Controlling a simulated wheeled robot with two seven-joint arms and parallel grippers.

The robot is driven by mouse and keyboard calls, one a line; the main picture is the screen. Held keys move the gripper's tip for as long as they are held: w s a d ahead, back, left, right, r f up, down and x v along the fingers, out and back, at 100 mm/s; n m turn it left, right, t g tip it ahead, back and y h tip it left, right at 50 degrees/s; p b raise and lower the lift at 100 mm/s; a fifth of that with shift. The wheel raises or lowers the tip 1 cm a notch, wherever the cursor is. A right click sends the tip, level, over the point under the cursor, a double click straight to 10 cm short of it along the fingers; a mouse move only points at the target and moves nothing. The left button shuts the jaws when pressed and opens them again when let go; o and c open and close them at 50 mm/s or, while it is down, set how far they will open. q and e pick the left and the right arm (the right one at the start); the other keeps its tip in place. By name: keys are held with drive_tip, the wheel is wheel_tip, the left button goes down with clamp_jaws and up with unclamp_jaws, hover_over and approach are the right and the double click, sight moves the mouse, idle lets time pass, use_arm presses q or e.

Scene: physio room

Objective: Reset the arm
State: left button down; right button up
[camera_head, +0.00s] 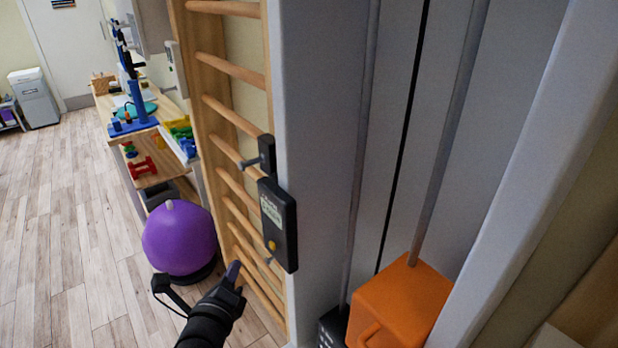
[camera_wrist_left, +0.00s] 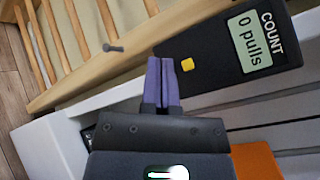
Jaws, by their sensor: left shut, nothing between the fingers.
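My left gripper (camera_head: 235,272) is at the lower middle of the head view, in front of the wooden wall bars. It also shows in the left wrist view (camera_wrist_left: 162,62), where its two purple fingers are together with nothing between them. A black counter box (camera_head: 278,224) with a yellow button is fixed to the edge of the grey frame, above and right of the gripper in the head view. In the left wrist view the box (camera_wrist_left: 205,87) reads "COUNT 0 pulls", and the fingertips appear beside its yellow button (camera_wrist_left: 187,65). I cannot tell whether they touch. My right gripper is not in view.
An orange block (camera_head: 400,304) hangs by a rod inside the tall grey frame (camera_head: 318,130). Wooden wall bars (camera_head: 236,120) stand left of it. A purple ball (camera_head: 179,238) and a shelf table with small items (camera_head: 152,128) are farther left. The floor at left is clear.

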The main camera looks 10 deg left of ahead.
use_arm(q)
drive_tip(key=s+d+f+n+g+b, duration=0.1)
drive_tip(key=s+f+n+g, duration=0.45)
drive_tip(key=f, duration=0.75)
drive_tip(key=s+d+f+n+g+b, duration=0.25)
drive_tip(key=s+f+n, duration=0.45)
drive_tip(key=f, duration=0.6)
drive_tip(key=s+f+n+g, duration=0.4)
drive_tip(key=s+f, duration=0.3)
drive_tip(key=s, duration=0.6)
drive_tip(key=s+f+n+g+h+b, duration=0.1)
drive_tip(key=s+f+n+g, duration=0.3)
drive_tip(key=s, duration=1)
wheel_tip(320, 180, down, 3)
drive_tip(key=shift+s+r+n+g, duration=0.15)
drive_tip(key=shift+n+g, duration=0.15)
drive_tip(key=shift+n, duration=0.85)
drive_tip(key=c, duration=1.3)
unclamp_jaws()
drive_tip(key=shift+c, duration=0.2)
